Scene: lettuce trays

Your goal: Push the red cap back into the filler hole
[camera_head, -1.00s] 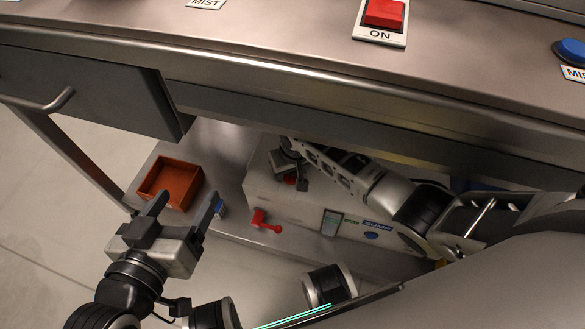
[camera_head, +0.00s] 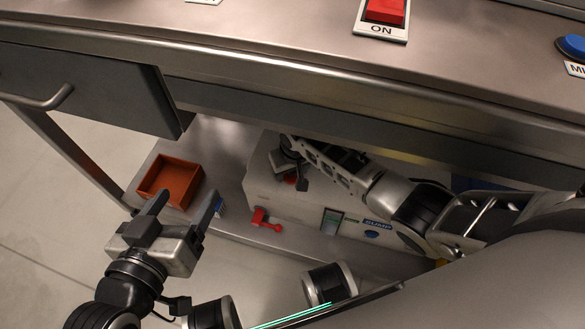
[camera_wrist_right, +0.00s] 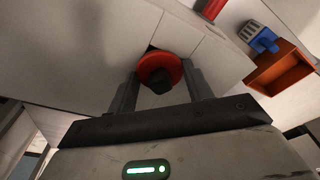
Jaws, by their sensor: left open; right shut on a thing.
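The red cap (camera_wrist_right: 173,66) with a dark knob sits between the two fingers of my right gripper (camera_wrist_right: 162,85) in the right wrist view. The fingers are shut on it. The cap lies at the pale sump tank's (camera_wrist_right: 125,40) face; a small dark patch shows at its upper edge. The filler hole is not clearly visible, and I cannot tell whether the cap is seated. My left gripper (camera_head: 183,203) is open and empty, left of the tank.
An orange tray (camera_head: 146,189) stands on the lower shelf beyond my left gripper, with a small blue object (camera_head: 218,208) nearby. A red valve (camera_head: 265,219) sticks out of the tank's front. The steel counter (camera_head: 270,50) overhangs the tank and my right arm.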

